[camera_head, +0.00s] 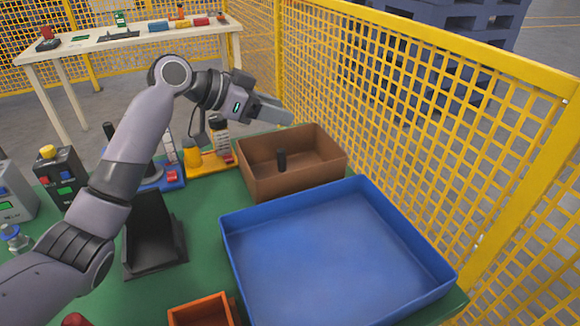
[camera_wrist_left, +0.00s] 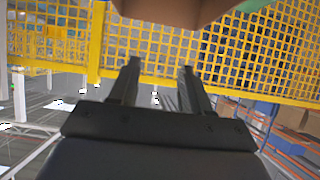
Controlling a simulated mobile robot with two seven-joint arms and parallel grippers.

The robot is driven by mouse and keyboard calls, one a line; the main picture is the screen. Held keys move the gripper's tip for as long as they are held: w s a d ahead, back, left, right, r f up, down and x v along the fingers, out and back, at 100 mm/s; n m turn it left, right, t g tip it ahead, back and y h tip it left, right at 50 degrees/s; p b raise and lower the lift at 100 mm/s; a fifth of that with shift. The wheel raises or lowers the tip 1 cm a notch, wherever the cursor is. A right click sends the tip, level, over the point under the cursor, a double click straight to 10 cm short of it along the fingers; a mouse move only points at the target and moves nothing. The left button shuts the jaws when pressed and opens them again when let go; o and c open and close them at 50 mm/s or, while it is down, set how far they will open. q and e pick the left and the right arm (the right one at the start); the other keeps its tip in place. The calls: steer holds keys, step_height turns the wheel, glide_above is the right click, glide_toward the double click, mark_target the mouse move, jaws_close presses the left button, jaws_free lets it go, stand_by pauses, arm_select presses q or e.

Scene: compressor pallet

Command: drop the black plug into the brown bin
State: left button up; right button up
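The black plug (camera_head: 282,160) shows upright within the opening of the brown bin (camera_head: 296,191), near its front wall. I cannot tell whether its lower end touches the bin floor. My left gripper (camera_head: 285,114) is above the bin's back edge, clear of the plug. In the left wrist view the two fingers of my left gripper (camera_wrist_left: 160,80) are apart with nothing between them. Part of the brown bin (camera_wrist_left: 172,10) shows at the top of that view; the plug does not show there. My right gripper is not in view.
A large empty blue tray (camera_head: 335,250) stands in front of the bin on the green table (camera_head: 200,217). A black stand (camera_head: 152,240) and an orange box (camera_head: 203,311) are nearer. Yellow fencing (camera_head: 430,90) runs behind.

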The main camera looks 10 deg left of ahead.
arm_select(q)
steer(key=v, duration=0.7)
stand_by(0.4)
